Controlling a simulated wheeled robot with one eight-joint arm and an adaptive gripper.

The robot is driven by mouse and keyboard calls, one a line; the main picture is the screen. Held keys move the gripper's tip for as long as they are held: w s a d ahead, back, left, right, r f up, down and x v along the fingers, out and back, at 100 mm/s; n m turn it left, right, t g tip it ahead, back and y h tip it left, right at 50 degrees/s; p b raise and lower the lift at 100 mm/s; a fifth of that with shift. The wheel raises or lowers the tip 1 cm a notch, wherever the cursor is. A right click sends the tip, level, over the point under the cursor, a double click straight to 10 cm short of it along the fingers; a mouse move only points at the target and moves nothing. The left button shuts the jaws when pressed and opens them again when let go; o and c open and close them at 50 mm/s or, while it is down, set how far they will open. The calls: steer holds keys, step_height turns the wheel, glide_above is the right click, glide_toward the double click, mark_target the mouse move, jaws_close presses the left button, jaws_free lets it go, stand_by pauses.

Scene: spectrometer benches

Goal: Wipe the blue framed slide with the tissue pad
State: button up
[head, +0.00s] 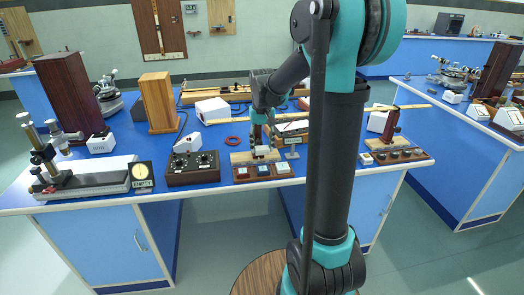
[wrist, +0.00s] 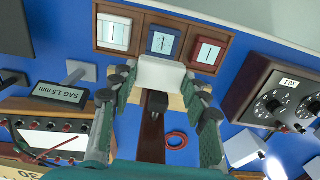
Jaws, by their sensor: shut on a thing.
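The blue framed slide (wrist: 163,40) is the middle one of three in a wooden tray (wrist: 188,24) in the wrist view. A white framed slide (wrist: 113,31) is on its left and a red framed slide (wrist: 207,53) on its right. My gripper (wrist: 160,80) is shut on the white tissue pad (wrist: 160,73). The pad is at the blue slide's lower edge in the picture; whether they touch I cannot tell. In the head view my gripper (head: 262,150) is just behind the slide tray (head: 262,180), and the pad is small there.
A dark control box with knobs (head: 193,168) stands left of the tray. A red ring (head: 233,140) lies behind. A sign reading SAG 1.5 mm (wrist: 60,93) stands at left in the wrist view.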

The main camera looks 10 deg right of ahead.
mark_target(262, 147)
steer(key=shift+r, duration=0.2)
steer(key=shift+r, duration=1.5)
